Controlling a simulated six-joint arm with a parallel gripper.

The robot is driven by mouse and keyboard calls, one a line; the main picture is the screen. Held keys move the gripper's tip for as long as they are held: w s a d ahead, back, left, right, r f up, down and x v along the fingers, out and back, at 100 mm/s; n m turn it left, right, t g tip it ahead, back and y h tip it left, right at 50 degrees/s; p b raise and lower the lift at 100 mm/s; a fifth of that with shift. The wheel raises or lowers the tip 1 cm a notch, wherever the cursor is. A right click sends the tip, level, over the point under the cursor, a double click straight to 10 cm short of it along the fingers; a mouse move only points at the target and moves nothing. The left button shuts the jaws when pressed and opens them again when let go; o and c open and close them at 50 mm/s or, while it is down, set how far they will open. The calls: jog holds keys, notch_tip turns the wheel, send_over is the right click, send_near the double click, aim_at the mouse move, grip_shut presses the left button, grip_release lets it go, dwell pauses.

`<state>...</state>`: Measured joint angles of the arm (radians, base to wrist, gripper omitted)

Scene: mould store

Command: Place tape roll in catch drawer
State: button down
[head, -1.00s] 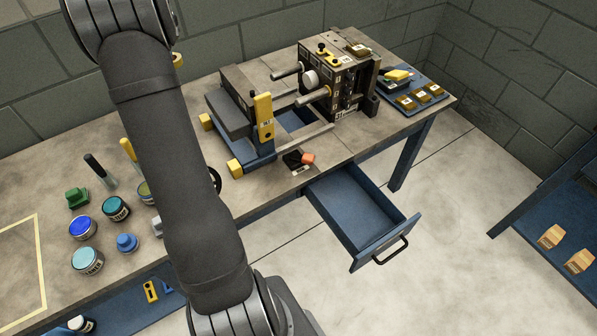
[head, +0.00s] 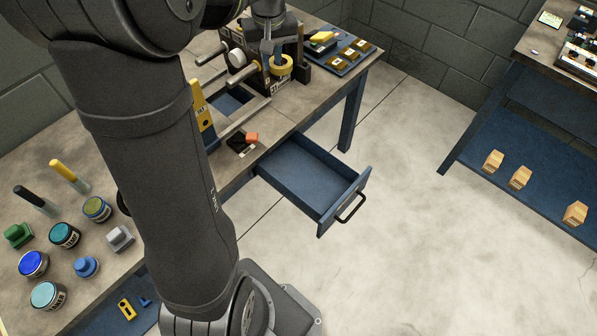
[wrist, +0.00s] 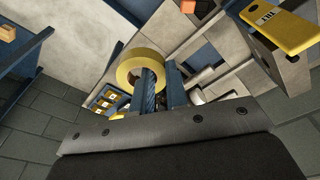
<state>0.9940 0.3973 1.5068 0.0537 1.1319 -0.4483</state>
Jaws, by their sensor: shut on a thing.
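The yellow tape roll (head: 284,72) is held up in front of the mould block in the head view. It also shows in the wrist view (wrist: 128,66), partly hidden by the fingers. My gripper (head: 269,58) is shut on the roll's ring; in the wrist view its blue fingers (wrist: 160,86) close over one side of it. The catch drawer (head: 302,178) is blue, pulled open and empty, with a dark handle at its front. It lies lower in the head picture, below and apart from the roll.
The dark mould block (head: 292,44) stands close behind the roll. A blue tray (head: 345,65) with several brass pieces is beyond it. An orange piece (head: 252,137) and a black item (head: 237,141) lie near the table edge. Paint jars stand at left. Floor right of the drawer is clear.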

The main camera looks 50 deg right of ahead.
jog(key=s+d+f+m, duration=0.1)
jog(key=s+m, duration=0.4)
jog(key=s, duration=1.2)
send_over(293, 173)
jog(key=shift+n, duration=0.3)
notch_tip(293, 173, down, 39)
jog(key=shift+s+a+f, duration=0.15)
jog(key=shift+f, duration=2.05)
jog(key=shift+f, duration=0.15)
jog(key=c, duration=1.4)
grip_release()
jog(key=shift+c, duration=0.2)
notch_tip(293, 173, up, 12)
jog(key=a, duration=0.1)
jog(key=shift+s, duration=0.35)
